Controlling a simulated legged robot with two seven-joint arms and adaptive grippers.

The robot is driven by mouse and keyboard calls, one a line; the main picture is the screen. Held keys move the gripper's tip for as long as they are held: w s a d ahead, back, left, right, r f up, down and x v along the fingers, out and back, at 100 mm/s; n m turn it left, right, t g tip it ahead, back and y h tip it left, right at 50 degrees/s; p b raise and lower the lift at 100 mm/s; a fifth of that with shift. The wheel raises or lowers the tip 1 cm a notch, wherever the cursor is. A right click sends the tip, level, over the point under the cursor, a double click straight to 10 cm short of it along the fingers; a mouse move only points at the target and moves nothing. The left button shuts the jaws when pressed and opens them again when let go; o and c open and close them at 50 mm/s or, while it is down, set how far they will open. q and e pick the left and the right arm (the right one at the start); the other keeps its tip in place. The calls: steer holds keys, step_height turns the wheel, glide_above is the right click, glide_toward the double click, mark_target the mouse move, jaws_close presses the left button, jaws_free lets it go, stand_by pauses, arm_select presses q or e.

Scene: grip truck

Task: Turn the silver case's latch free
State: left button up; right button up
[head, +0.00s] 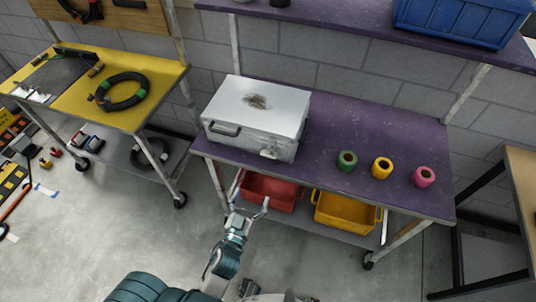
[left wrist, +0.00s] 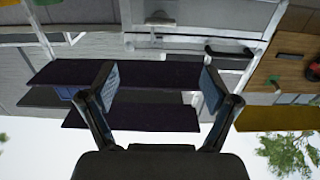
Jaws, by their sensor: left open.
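The silver case (head: 254,108) lies closed on the purple table, with a brown stain on its lid and a dark handle (head: 224,129) on its front. A small metal fitting that looks like the latch (head: 270,154) sits low on the front, right of the handle. My left gripper (head: 248,209) is open and empty, in front of and below the table edge, apart from the case. In the left wrist view, which looks upside down, its fingers (left wrist: 157,82) are spread, with the latch (left wrist: 160,20) and handle (left wrist: 230,51) beyond them. My right gripper is not in view.
Green (head: 347,161), yellow (head: 382,168) and pink (head: 424,177) rolls stand on the purple table (head: 330,120), right of the case. Red (head: 268,192) and yellow (head: 345,214) bins sit on its lower shelf. A yellow cart (head: 70,88) is left; a blue crate (head: 460,20) is above.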

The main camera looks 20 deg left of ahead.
mark_target(268, 157)
arm_select(q)
steer(key=w, duration=1.1)
steer(key=w+p, duration=0.1)
steer(key=w, duration=0.4)
steer(key=shift+w+d+f, duration=0.1)
steer(key=shift+w+d, duration=0.05)
steer(key=shift+d, duration=0.1)
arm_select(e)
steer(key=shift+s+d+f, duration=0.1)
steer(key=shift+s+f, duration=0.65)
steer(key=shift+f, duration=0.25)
arm_select(q)
steer(key=shift+c, duration=0.2)
steer(key=c, duration=1.1)
